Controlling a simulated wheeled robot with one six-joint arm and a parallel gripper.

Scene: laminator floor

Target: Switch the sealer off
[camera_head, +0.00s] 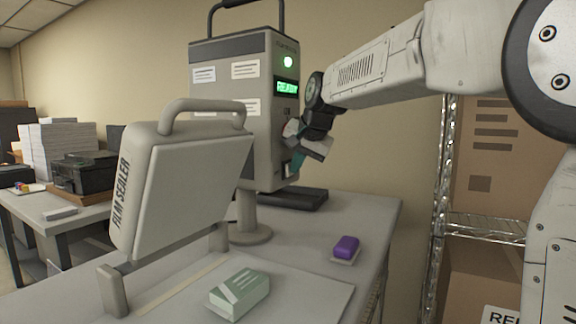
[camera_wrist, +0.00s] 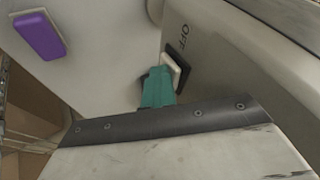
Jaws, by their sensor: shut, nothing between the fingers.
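The sealer is a tall grey machine (camera_head: 222,88) on the table, with a lit green lamp (camera_head: 288,62) and a lit green display (camera_head: 287,87) on its narrow front. The display text seems to read "READY". My gripper (camera_head: 296,162) is shut and empty, close against the lower part of this front. In the wrist view, the teal fingertips (camera_wrist: 157,85) are at a pale rocker switch (camera_wrist: 174,68) in a black frame. "OFF" is printed beside the switch. The fingers partly cover the switch, and I cannot tell whether they touch it.
The tilted lid marked "FILM SEALER" (camera_head: 185,185) stands open at the front left. A pale green packet (camera_head: 240,294) lies before it. A purple block (camera_head: 346,247) on a pale base sits at the right, also in the wrist view (camera_wrist: 38,36). A wire shelf (camera_head: 490,230) stands right.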

